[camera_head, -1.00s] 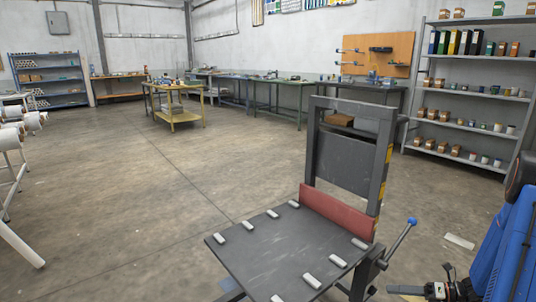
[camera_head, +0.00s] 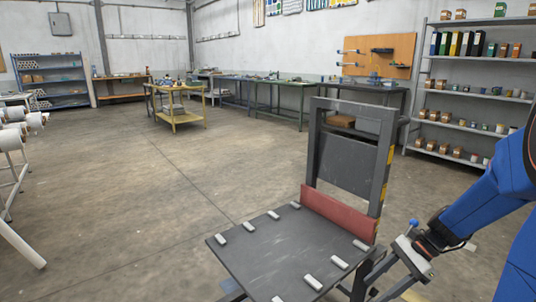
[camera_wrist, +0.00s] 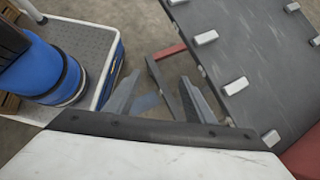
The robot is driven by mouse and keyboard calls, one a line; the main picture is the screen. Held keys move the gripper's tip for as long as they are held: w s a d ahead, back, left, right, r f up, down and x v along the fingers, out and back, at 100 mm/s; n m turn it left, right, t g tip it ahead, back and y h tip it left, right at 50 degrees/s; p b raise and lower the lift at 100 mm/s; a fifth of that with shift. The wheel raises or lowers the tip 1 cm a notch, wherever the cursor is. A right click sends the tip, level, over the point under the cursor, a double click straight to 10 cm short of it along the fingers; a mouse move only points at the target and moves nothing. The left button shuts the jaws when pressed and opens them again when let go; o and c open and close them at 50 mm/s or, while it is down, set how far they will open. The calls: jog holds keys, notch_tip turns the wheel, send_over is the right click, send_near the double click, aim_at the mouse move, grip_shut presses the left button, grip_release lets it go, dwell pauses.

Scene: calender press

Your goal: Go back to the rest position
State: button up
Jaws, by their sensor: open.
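The calender press (camera_head: 350,165) stands at the centre right, with a dark upright frame, a red strip and a flat dark bed (camera_head: 275,250) carrying several pale blocks. The bed also shows at the upper right of the wrist view (camera_wrist: 250,50). The press lever's blue knob (camera_head: 413,223) shows just above my wrist; most of the lever is hidden behind my arm. My gripper reaches down at the lower right of the head view, beside the press. In the wrist view my gripper (camera_wrist: 158,85) is open, with its two fingers apart and nothing held between them.
A grey shelf (camera_head: 470,90) with binders and jars stands at the back right. Workbenches (camera_head: 285,83) line the back wall, and a yellow table (camera_head: 180,118) stands before them. White rolls (camera_head: 12,138) sit at the left. The floor left of the press is clear.

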jog(key=s+a+r+n+t+h, duration=0.1)
jog(key=s+r+n+t+h, duration=0.1)
jog(key=s+r+n+h, duration=0.2)
jog(key=s+a+r+n+t+h, duration=0.1)
jog(key=s+r+n+t+h, duration=0.2)
jog(key=s+r+n, duration=0.4)
jog(key=s+n+h, duration=0.1)
jog(key=s+n, duration=0.4)
jog(key=shift+s+a+r+n+t, duration=0.2)
jog(key=shift+s+r+n+t, duration=0.1)
jog(key=shift+r+n, duration=0.1)
jog(key=shift+w+f, duration=0.1)
dwell(2.8)
